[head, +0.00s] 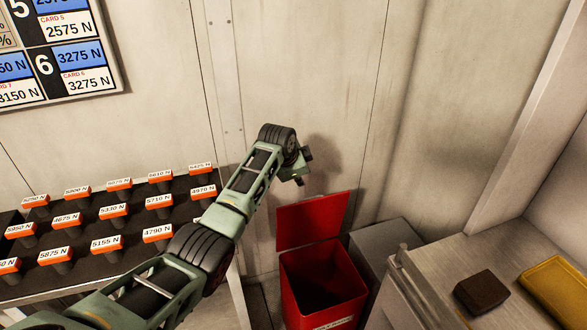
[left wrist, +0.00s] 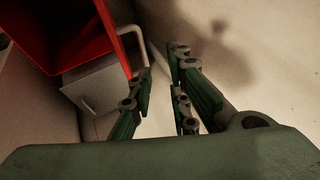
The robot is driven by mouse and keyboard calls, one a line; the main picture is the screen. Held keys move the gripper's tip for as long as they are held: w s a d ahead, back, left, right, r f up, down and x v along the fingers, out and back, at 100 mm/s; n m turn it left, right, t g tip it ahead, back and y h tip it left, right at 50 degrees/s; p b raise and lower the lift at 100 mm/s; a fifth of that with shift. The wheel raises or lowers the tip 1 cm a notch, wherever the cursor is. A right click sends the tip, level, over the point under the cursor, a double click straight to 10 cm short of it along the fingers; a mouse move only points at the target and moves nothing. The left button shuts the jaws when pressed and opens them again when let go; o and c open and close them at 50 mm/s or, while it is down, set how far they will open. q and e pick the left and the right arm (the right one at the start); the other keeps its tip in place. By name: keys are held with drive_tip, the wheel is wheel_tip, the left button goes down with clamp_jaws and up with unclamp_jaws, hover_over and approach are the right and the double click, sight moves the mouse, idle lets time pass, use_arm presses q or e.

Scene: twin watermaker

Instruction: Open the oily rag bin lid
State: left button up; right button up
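The red oily rag bin (head: 322,290) stands on the floor against the back wall, with its dark inside visible. Its red lid (head: 312,220) stands raised, tilted up at the back of the opening. My left gripper (head: 303,171) is above the lid's upper edge, close to the wall and apart from the lid. In the left wrist view the fingers of my left gripper (left wrist: 160,85) are spread with nothing between them. Red parts of the bin (left wrist: 62,28) fill the upper left there. My right gripper is not in view.
A grey cabinet (head: 385,246) stands right of the bin. A metal counter (head: 510,245) with a dark brown block (head: 482,291) and a yellow tray (head: 559,289) is at the right. A dark rack (head: 130,240) of orange-labelled pieces is at the left.

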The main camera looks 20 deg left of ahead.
use_arm(q)
drive_tip(key=v, duration=0.7)
drive_tip(key=shift+s, duration=0.1)
drive_tip(key=shift+c, duration=0.4)
